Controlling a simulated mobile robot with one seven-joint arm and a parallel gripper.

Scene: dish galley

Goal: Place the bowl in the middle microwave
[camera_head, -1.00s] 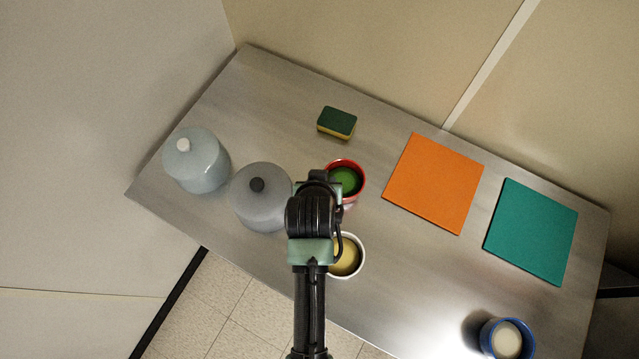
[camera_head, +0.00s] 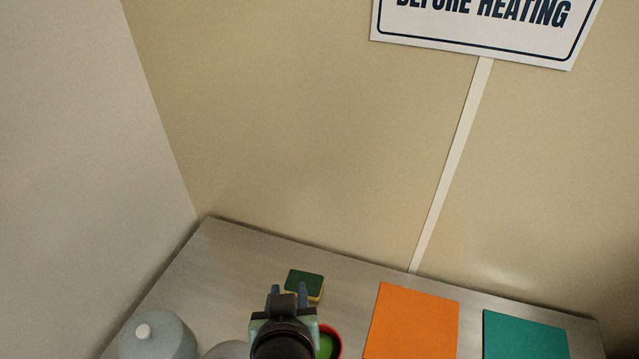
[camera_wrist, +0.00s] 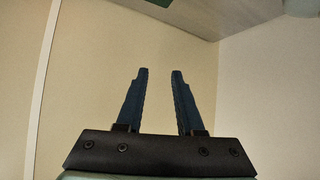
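A red-rimmed round vessel (camera_head: 331,338) with green inside stands on the counter at the bottom of the head view. It is partly hidden by my arm and the picture edge, and I cannot tell if it is the task's bowl. No microwave shows in either view. My gripper (camera_head: 288,290) is in front of the counter's back part in the head view, just left of the red vessel. In the wrist view its two blue fingers (camera_wrist: 160,72) stand apart with nothing between them.
The steel counter (camera_head: 230,262) holds a green and yellow sponge (camera_head: 305,282), an orange board (camera_head: 412,325), a teal board (camera_head: 525,338) and a lidded pale pot (camera_head: 157,338). A grey lid shows partly beside it. A sign (camera_head: 490,28) is on the beige back wall (camera_head: 300,130).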

